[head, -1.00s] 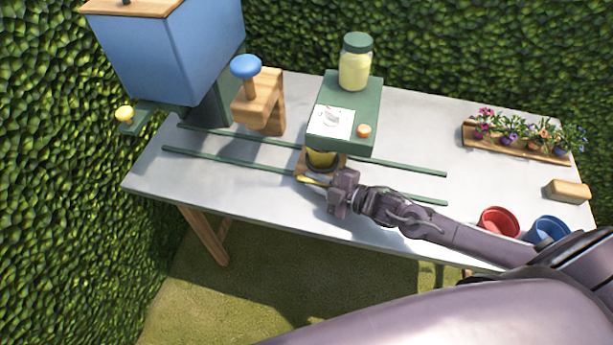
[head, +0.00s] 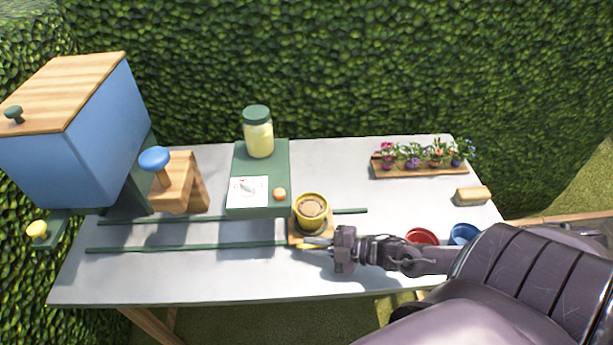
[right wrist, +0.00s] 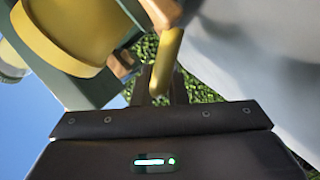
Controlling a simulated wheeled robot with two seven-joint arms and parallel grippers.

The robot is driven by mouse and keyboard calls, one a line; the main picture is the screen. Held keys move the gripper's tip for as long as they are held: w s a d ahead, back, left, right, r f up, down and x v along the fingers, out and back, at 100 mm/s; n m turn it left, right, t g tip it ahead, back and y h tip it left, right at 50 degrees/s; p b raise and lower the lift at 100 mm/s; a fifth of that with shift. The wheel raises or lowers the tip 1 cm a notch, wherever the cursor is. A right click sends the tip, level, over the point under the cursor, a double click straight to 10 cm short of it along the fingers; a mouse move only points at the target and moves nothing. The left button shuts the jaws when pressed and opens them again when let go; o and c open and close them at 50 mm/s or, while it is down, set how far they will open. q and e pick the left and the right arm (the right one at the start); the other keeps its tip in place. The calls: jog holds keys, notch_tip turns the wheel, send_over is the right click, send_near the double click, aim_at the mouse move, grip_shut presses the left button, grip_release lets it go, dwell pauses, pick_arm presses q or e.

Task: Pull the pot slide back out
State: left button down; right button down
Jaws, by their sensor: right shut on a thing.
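The pot slide (head: 294,241) is a small wooden carriage on the green rails, just right of the green seed station (head: 260,208). A yellow pot (head: 310,200) with brown soil stands upright on it, clear of the station's overhang. The slide's yellow handle (head: 317,240) points to the right. My right gripper (head: 335,245) is shut on that handle. In the right wrist view the yellow handle (right wrist: 167,60) runs up from between my fingers (right wrist: 160,85), with the yellow pot (right wrist: 62,38) at upper left. My left gripper is not in view.
Green rails (head: 180,246) run along the grey table (head: 330,280). A blue hopper (head: 85,150) and a blue-knobbed wooden press (head: 182,185) stand at left. A flower tray (head: 420,170), a tan block (head: 473,195), a red pot (head: 422,236) and a blue pot (head: 463,234) lie at right.

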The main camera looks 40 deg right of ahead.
dwell(0.3)
jog(key=c, duration=1.5)
grip_release()
jog(key=shift+o, duration=0.2)
jog(key=shift+r, duration=0.45)
notch_tip(320, 180, up, 19)
jog(key=p, duration=0.8)
